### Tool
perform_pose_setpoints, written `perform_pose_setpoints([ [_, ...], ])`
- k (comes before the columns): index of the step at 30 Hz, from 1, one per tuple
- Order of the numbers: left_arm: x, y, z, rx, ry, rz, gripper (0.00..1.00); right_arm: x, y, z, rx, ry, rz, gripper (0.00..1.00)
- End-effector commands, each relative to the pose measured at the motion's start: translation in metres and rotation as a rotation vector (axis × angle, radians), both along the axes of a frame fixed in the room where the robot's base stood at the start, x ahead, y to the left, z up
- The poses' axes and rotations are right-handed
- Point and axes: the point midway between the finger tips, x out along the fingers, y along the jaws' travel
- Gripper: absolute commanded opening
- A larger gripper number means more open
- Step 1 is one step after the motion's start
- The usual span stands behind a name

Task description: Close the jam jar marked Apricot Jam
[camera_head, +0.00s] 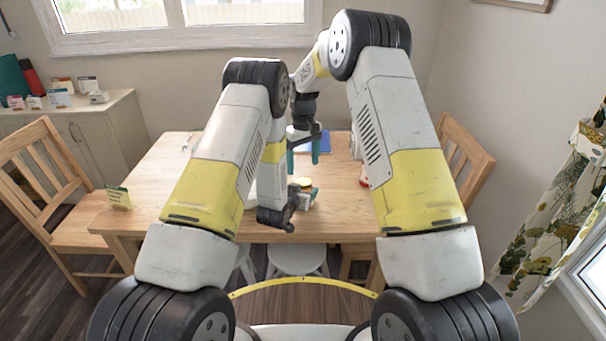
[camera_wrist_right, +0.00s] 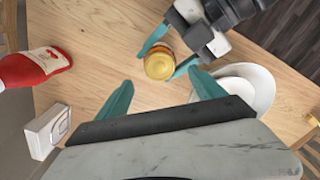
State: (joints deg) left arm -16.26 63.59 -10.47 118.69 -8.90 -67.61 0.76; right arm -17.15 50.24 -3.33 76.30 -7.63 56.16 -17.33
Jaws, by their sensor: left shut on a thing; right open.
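A small jar (camera_wrist_right: 159,68) with a round golden top stands on the wooden table in the right wrist view. In the head view the jar (camera_head: 303,183) shows a yellow top and an orange side. My left gripper (camera_wrist_right: 169,54) is shut on the jar, its teal fingers on either side of it; it also shows low over the table in the head view (camera_head: 299,198). My right gripper (camera_head: 307,151) is open and empty above the table, its teal fingers spread in the wrist view (camera_wrist_right: 162,93). The jar's label is not readable, and I cannot tell whether a lid is seated.
A white bowl (camera_wrist_right: 256,84) is right of the jar. Chairs flank the table (camera_head: 150,160).

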Motion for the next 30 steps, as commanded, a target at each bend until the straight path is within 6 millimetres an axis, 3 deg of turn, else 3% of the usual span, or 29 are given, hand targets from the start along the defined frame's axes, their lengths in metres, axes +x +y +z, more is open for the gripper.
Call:
perform_pose_setpoints([
  [3, 0.001, 0.001, 0.001, 0.000, -0.002, 0.001, 0.00, 0.001, 0.000, 0.026, 0.000, -0.002, 0.000, 0.79],
  [9, 0.001, 0.001, 0.001, 0.000, -0.002, 0.002, 0.00, 0.001, -0.001, 0.053, -0.001, 0.000, -0.001, 0.79],
  [21, 0.001, 0.001, 0.001, 0.000, -0.002, 0.002, 0.00, 0.000, -0.001, 0.060, -0.003, 0.002, -0.001, 0.79],
  [22, 0.001, 0.001, 0.001, 0.000, -0.002, 0.002, 0.69, 0.000, -0.001, 0.060, -0.003, 0.002, -0.001, 0.79],
  [25, 0.001, 0.001, 0.001, 0.000, -0.002, 0.002, 0.88, 0.000, -0.001, 0.060, -0.003, 0.002, -0.001, 0.79],
  [30, 0.001, 0.001, 0.000, 0.000, -0.001, 0.002, 0.88, 0.000, -0.001, 0.060, -0.003, 0.002, -0.001, 0.79],
])
